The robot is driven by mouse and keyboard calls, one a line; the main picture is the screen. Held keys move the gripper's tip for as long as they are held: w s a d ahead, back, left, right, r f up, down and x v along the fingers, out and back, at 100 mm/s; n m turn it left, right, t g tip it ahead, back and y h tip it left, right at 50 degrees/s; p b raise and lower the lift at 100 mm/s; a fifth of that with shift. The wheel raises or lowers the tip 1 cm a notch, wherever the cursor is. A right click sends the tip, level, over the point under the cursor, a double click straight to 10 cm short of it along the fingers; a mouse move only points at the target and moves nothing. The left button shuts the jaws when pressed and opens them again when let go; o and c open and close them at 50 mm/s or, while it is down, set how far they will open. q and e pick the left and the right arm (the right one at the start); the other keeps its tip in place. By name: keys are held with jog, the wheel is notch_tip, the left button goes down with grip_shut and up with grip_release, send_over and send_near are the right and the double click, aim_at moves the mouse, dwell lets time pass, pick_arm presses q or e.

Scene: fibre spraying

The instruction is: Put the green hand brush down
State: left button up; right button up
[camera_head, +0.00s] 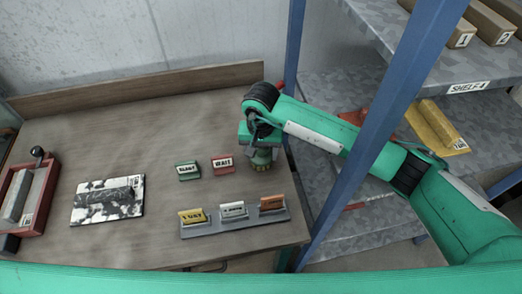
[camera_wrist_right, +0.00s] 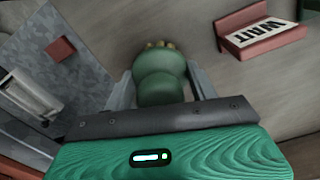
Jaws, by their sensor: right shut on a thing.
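The green hand brush (camera_wrist_right: 160,78) is between the two fingers of my right gripper (camera_wrist_right: 160,88) in the right wrist view, with its yellowish bristles (camera_wrist_right: 158,45) pointing away from the gripper. In the head view, the brush (camera_head: 262,157) shows below my right gripper (camera_head: 258,143), near the right edge of the wooden table. Its bristles face down at or just above the tabletop; I cannot tell whether they touch. My right gripper is shut on the brush. My left gripper is not in view.
A red WAIT sign (camera_head: 222,163) and a green sign (camera_head: 188,170) stand just left of the brush. A grey holder (camera_head: 240,223) with several cards is in front. A blue rack post (camera_head: 345,165) and shelves are at right. A printed board (camera_head: 108,200) lies at left.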

jog(key=o, duration=0.9)
jog(key=shift+r+p, duration=0.2)
jog(key=shift+p, duration=0.15)
notch_tip(320, 180, up, 11)
jog(key=b, duration=0.4)
jog(key=shift+f, duration=0.1)
jog(key=shift+r, duration=0.5)
